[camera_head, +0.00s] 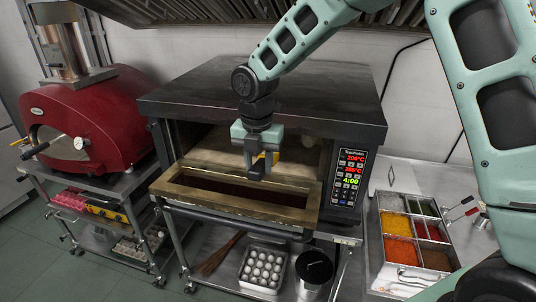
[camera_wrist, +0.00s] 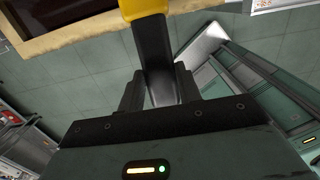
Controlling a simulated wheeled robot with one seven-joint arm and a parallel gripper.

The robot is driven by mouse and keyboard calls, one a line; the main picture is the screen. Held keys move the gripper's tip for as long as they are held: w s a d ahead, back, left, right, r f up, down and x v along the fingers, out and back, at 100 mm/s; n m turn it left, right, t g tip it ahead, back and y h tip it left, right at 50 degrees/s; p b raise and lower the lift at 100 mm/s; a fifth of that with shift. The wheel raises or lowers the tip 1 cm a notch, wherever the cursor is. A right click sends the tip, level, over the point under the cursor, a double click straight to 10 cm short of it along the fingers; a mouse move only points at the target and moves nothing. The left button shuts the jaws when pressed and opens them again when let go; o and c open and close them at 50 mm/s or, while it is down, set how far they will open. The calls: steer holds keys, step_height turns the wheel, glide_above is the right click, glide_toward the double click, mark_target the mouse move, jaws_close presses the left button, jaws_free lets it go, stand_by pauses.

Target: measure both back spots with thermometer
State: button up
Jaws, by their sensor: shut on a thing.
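My gripper (camera_head: 257,168) is in front of the open mouth of the black stand oven (camera_head: 262,88), above its lowered door (camera_head: 305,212). It is shut on a yellow and black thermometer (camera_head: 272,156), mostly hidden behind the fingers. In the wrist view, the thermometer's black handle (camera_wrist: 152,45) sits between the fingers of my gripper (camera_wrist: 160,88), with its yellow body at the top edge. No reading shows on the thermometer.
The oven's control panel (camera_head: 349,177) is lit on the right. A red domed oven (camera_head: 88,118) stands on a cart at left. A topping tray (camera_head: 412,235) lies on the right counter.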

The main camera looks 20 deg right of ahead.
steer(key=s+a+r+t+h+b, duration=0.4)
steer(key=s+b, duration=0.4)
steer(key=b, duration=0.4)
steer(key=shift+a+t, duration=0.8)
steer(key=shift+a, duration=0.15)
